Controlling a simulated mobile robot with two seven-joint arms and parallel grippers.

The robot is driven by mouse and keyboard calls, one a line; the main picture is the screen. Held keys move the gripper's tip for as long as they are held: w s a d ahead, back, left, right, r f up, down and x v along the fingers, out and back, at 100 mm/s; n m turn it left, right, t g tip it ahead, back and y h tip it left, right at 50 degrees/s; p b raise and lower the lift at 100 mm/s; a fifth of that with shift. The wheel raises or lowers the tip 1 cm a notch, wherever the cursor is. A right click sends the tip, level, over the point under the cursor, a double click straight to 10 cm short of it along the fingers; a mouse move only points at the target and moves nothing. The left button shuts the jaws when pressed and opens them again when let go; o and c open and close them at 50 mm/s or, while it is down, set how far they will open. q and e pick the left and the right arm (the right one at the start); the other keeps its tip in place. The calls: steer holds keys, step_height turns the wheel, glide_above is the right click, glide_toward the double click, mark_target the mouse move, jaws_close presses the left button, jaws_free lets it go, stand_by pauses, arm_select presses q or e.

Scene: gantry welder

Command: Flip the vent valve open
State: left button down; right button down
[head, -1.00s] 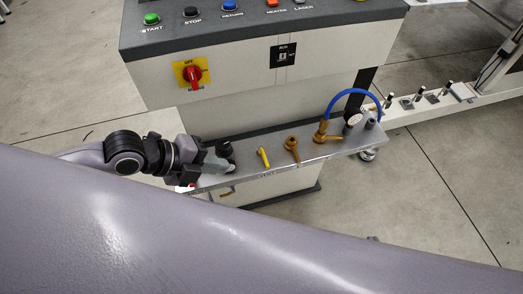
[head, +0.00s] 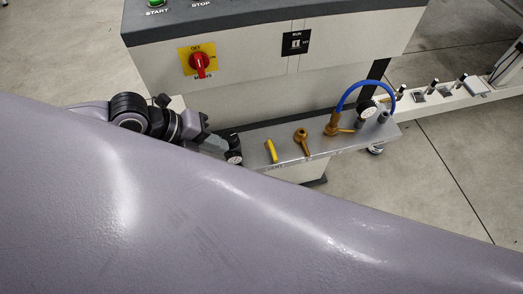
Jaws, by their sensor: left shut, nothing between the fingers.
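The vent valve's yellow lever (head: 271,151) stands on the grey shelf panel (head: 318,146) in the head view, above a small label that seems to read VENT. It leans slightly up and to the left. My left gripper (head: 218,143) is shut and empty at the shelf's left end, beside a small dark gauge (head: 234,157). The gauge lies between the gripper and the yellow lever, and the gripper is apart from the lever. The fingertips are small and partly hard to make out. My right gripper is not in view.
Two brass valves, one in the middle (head: 301,141) and one with a blue hose (head: 361,85), stand right of the yellow lever. The console (head: 262,60) with a red rotary switch (head: 200,64) rises behind. My own grey arm link fills the foreground and hides the shelf's lower left.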

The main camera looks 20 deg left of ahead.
mark_target(272, 150)
arm_select(q)
steer(key=b+x, duration=0.1)
steer(key=x, duration=0.8)
steer(key=d, duration=0.1)
steer(key=w+d, duration=0.1)
steer(key=shift+w+d+f, duration=0.25)
steer(key=shift+w+f, duration=0.05)
steer(key=shift+f, duration=0.1)
steer(key=shift+w+d+f, duration=0.15)
steer(key=shift+w+d, duration=0.25)
steer(key=shift+d, duration=0.1)
steer(key=shift+d+n+p, duration=0.15)
steer(key=shift+n+p, duration=0.15)
steer(key=shift+p, duration=0.1)
